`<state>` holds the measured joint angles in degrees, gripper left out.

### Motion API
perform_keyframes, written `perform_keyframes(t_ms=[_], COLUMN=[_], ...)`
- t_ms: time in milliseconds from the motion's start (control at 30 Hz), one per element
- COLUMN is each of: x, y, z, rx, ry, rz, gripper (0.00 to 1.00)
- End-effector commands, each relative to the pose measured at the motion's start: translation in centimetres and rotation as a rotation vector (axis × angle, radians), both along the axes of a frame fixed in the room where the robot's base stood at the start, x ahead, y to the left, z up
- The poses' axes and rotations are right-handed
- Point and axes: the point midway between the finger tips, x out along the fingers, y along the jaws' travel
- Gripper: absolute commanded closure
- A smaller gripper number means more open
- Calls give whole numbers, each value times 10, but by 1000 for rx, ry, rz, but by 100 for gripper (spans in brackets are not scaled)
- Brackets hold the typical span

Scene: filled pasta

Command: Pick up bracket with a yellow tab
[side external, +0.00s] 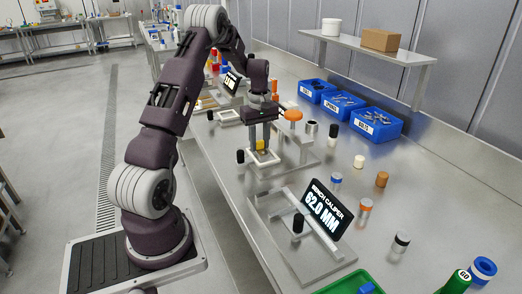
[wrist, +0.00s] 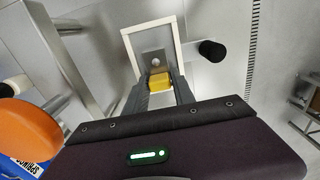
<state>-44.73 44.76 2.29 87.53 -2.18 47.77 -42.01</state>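The bracket is a white square frame (wrist: 181,39) with a yellow tab (wrist: 160,79) at its near side. In the side external view the yellow tab (side external: 260,145) shows between my fingertips, low over the bench. My gripper (side external: 260,143) points down, with one finger on each side of the tab. In the wrist view the tab fills the space between the fingers of my gripper (wrist: 160,78), and they appear shut on it. A small pale round knob (wrist: 156,62) shows inside the frame. Whether the frame touches the bench is unclear.
A black cylinder (wrist: 212,50) stands close beside the frame. An orange-topped piece (side external: 291,116) stands near my gripper. A caliper display (side external: 326,212) reading 62.0 MM stands in front. Blue bins (side external: 376,124) line the back. Several small cylinders stand to the right.

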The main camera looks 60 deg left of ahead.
Motion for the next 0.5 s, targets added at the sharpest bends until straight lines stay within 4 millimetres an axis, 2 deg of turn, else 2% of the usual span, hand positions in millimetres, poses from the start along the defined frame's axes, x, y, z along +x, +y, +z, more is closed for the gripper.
perform_keyframes(t_ms=[333,500], x=[1,1], y=[0,1], z=[5,43], rx=[2,6], ry=[-2,-5], rz=[0,-1], gripper=[100,100])
